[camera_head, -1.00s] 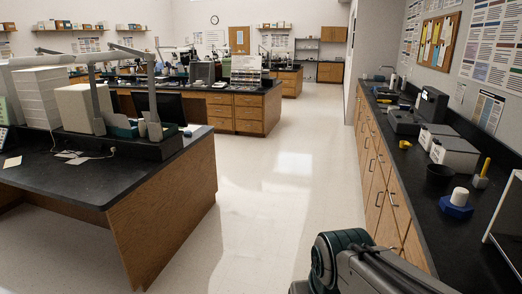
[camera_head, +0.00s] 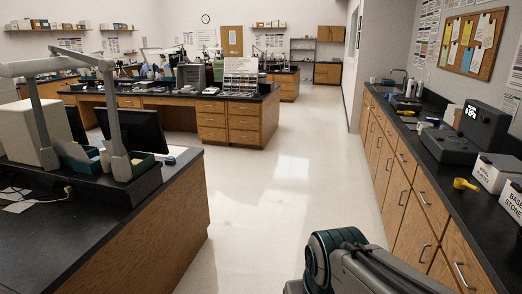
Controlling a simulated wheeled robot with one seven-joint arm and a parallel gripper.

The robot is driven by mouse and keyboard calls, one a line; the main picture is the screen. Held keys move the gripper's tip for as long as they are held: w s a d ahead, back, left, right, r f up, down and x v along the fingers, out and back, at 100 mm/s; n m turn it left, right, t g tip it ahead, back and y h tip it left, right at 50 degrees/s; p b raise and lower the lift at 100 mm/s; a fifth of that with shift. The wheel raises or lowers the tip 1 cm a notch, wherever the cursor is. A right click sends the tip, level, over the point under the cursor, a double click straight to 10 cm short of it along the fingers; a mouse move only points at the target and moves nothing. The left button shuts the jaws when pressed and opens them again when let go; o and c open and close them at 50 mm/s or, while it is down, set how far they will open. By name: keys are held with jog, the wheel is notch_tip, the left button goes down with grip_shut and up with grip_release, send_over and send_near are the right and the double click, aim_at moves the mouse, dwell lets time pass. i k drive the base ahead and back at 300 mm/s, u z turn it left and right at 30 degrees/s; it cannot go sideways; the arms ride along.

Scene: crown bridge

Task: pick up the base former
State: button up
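I cannot make out a base former in the current view. The right part of the near counter, where a blue piece with a white cylinder on top stood in the earlier frame, is outside the picture. Part of my arm shows at the bottom centre right. My gripper and its fingers are not in view.
The long black counter (camera_head: 413,146) along the right wall holds a yellow scoop (camera_head: 465,184), a model plaster box (camera_head: 494,173), a base stone box (camera_head: 513,201) and a grey device (camera_head: 449,146). A black workbench (camera_head: 62,237) stands left. The aisle floor (camera_head: 285,205) between is clear.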

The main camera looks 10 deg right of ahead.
aim_at(436, 120)
jog(key=z, duration=0.1)
jog(key=i, duration=3.25)
jog(key=z, duration=0.35)
jog(key=i, duration=1.55)
jog(key=z, duration=0.8)
jog(key=i, duration=1.55)
jog(key=z, duration=1.55)
jog(key=i, duration=1.7)
jog(key=z, duration=0.6)
